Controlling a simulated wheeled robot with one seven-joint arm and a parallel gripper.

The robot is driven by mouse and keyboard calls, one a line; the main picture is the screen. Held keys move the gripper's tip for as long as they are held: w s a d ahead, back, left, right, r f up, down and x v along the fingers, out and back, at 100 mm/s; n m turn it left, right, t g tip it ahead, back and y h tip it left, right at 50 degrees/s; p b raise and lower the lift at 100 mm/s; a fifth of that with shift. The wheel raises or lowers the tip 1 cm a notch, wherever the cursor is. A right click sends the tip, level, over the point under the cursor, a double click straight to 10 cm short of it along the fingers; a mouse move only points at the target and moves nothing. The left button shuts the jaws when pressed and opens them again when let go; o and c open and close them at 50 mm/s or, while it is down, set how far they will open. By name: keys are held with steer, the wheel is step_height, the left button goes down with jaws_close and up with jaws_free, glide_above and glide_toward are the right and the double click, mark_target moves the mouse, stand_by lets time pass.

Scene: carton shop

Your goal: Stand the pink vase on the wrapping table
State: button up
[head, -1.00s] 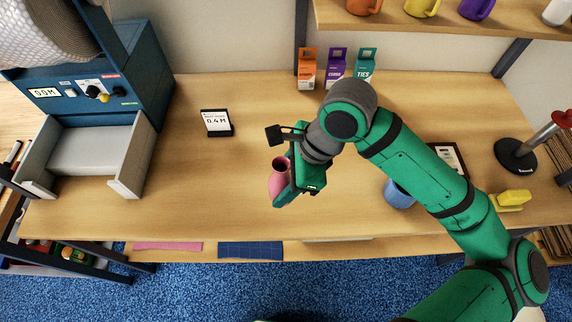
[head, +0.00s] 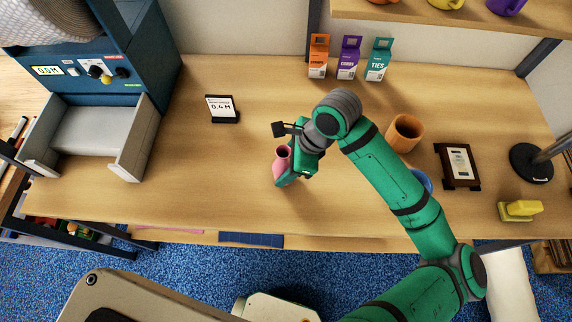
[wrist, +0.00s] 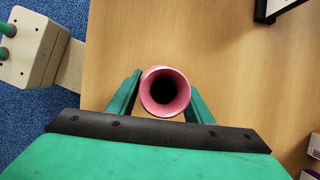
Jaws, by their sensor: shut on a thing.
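The pink vase (head: 281,164) is upright over the middle of the wooden wrapping table (head: 240,200). In the wrist view its round pink mouth (wrist: 165,92) faces the camera, between the two green fingers. My gripper (head: 285,178) is shut on the vase. The fingers hide part of its body. I cannot tell whether the vase's base touches the table or is held a little above it.
A small "0.4 M" sign (head: 222,109) stands left of the vase. A blue machine with a grey tray (head: 92,140) is at the left. Cartons (head: 348,58) stand at the back; an orange-brown cup (head: 405,133), framed plaque (head: 457,166) and yellow item (head: 520,210) are right. The table's front is clear.

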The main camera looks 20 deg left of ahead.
steer(key=shift+s, duration=0.15)
steer(key=shift+a+f, duration=0.15)
steer(key=shift+a, duration=0.1)
steer(key=o, duration=1.2)
steer(key=v, duration=1.2)
